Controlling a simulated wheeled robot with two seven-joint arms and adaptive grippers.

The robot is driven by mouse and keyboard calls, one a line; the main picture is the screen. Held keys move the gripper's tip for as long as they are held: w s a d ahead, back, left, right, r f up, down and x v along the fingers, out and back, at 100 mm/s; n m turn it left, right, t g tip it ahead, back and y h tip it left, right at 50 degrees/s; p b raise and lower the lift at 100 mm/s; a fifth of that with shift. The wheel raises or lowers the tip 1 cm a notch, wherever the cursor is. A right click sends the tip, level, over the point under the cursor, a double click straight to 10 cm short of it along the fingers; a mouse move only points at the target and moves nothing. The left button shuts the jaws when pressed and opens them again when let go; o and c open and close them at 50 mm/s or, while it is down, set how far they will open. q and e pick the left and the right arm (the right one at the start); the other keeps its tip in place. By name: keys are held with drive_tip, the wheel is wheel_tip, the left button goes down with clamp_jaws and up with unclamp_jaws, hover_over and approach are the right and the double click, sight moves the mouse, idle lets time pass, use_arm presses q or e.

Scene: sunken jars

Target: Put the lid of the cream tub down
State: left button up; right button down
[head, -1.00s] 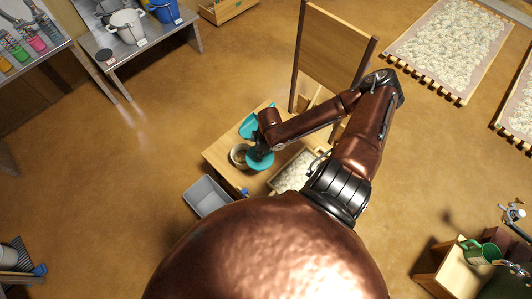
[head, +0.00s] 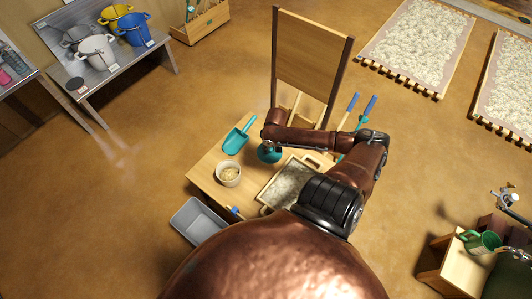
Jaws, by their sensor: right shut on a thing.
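The cream tub (head: 228,173) stands open on the small wooden table, with tan contents showing inside. A round teal lid (head: 268,158) is to the right of the tub and apart from it. My right gripper (head: 270,147) reaches in from the right and is shut on the lid; the fingers are small and mostly hidden by the wrist. I cannot tell whether the lid touches the table. My left gripper is not in view.
The wooden table (head: 206,173) also holds a teal scoop (head: 238,136) behind the tub and a pale-filled tray (head: 284,187) to the right. A grey bin (head: 198,222) stands in front. Blue-handled tools (head: 352,103) and a tall wooden board (head: 310,55) are behind.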

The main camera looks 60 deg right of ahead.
drive_tip(key=w+d+f+b, duration=0.1)
drive_tip(key=d+f, duration=0.1)
drive_tip(key=d, duration=0.1)
drive_tip(key=w+d+f+b, duration=0.2)
drive_tip(key=f, duration=0.1)
drive_tip(key=w+d+f+b, duration=0.1)
drive_tip(key=w+d+f, duration=0.1)
drive_tip(key=d+f, duration=0.1)
drive_tip(key=shift+w+d+f, duration=0.1)
drive_tip(key=shift+w+d, duration=0.1)
drive_tip(key=shift+d, duration=0.15)
drive_tip(key=shift+w+d+f+b, duration=0.1)
drive_tip(key=shift+d+f+b, duration=0.1)
drive_tip(key=shift+b, duration=0.15)
wheel_tip(320, 180, down, 3)
drive_tip(key=shift+f+b, duration=0.1)
drive_tip(key=shift+b, duration=0.5)
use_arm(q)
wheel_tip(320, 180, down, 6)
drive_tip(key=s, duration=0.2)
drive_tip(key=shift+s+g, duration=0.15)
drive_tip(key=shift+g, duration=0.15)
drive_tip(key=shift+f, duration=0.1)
use_arm(e)
drive_tip(key=c, duration=1.7)
unclamp_jaws()
drive_tip(key=shift+f, duration=0.1)
drive_tip(key=shift+c, duration=0.2)
